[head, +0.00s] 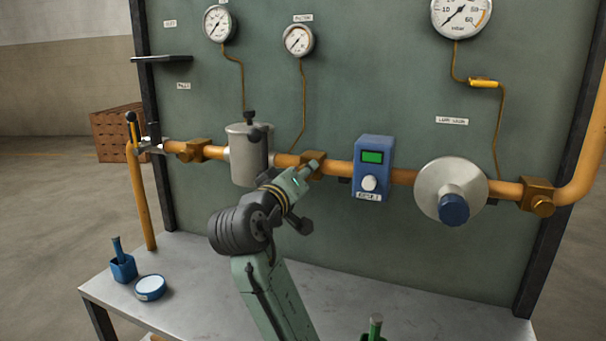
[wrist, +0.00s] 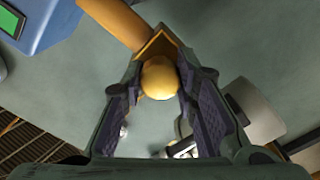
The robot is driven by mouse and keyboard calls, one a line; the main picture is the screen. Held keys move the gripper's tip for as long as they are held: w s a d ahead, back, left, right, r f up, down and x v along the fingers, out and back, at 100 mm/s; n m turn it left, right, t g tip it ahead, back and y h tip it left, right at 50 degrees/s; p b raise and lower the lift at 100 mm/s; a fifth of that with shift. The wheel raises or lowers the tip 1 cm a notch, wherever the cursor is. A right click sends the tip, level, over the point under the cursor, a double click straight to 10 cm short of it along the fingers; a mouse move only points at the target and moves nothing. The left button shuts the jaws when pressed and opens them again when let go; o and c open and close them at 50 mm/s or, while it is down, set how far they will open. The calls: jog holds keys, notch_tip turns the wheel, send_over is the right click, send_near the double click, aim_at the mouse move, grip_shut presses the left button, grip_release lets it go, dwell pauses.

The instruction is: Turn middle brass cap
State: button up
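The middle brass cap (wrist: 160,79) is a rounded brass end on a square brass fitting (wrist: 158,45) on the orange pipe. In the head view the middle fitting (head: 313,157) sits between the grey canister and the blue box, partly hidden by my gripper (head: 309,171). In the wrist view my gripper (wrist: 160,85) is open, its two dark fingers on either side of the cap, with the cap between the fingertips. The gaps look very narrow, and I cannot tell whether either finger touches it. Similar brass fittings sit on the pipe at left (head: 195,150) and right (head: 537,195).
A grey canister (head: 246,155) stands close left of my gripper. A blue box (head: 372,167) with a green display and a round regulator (head: 450,190) are to the right. The grey bench (head: 200,270) below holds a blue cup (head: 123,267) and a round dish (head: 150,288).

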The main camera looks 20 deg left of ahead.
grip_shut()
jog(key=m+b, duration=0.1)
jog(key=m, duration=0.3)
jog(key=shift+f+m+b, duration=0.1)
jog(key=shift+m+b, duration=0.3)
jog(key=m+b, duration=0.1)
jog(key=m, duration=0.3)
jog(key=shift+m+b, duration=0.3)
jog(key=shift+b, duration=0.05)
jog(key=m+b, duration=0.2)
jog(key=m, duration=0.3)
jog(key=m+b, duration=0.2)
jog(key=m, duration=0.3)
jog(key=shift+d, duration=0.1)
jog(key=shift+m, duration=0.3)
